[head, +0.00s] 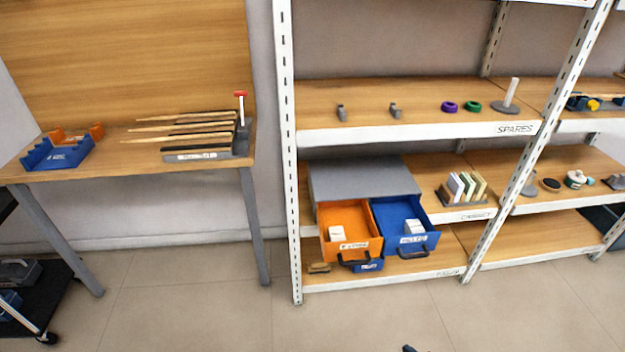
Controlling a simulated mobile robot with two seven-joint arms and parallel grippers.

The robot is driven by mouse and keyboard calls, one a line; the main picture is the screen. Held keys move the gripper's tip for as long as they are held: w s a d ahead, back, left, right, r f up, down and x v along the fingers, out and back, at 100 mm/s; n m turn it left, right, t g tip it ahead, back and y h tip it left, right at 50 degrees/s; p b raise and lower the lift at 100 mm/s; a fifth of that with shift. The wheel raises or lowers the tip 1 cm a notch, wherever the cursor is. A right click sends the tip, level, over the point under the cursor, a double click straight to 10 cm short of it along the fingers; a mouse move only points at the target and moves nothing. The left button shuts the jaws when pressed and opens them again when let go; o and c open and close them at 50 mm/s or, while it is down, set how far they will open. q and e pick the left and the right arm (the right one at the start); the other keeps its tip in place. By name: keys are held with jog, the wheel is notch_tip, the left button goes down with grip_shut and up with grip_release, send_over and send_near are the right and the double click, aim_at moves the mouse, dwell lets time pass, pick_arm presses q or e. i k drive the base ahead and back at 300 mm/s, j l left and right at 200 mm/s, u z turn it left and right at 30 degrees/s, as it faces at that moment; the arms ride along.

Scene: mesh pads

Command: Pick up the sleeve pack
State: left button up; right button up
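A grey cabinet (362,178) on the middle shelf has two drawers pulled out. The orange drawer (366,251) holds a small white pack (337,232). The blue drawer (430,240) beside it holds another small white pack (414,226). Both drawer labels are too small to read surely, so I cannot tell which pack is the sleeve pack. Neither gripper can be made out. Only a small dark tip shows at the bottom edge, and I cannot tell what it is.
The white shelf upright (285,150) stands left of the cabinet. A holder with upright cards (466,186) sits right of it. A wooden bench (110,160) with a blue bin (58,154) stands at left, and a dark cart (40,300) at lower left. The floor in front is clear.

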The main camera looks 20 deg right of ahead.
aim_at(415, 225)
jog(key=z, duration=1)
jog(key=k, duration=0.05)
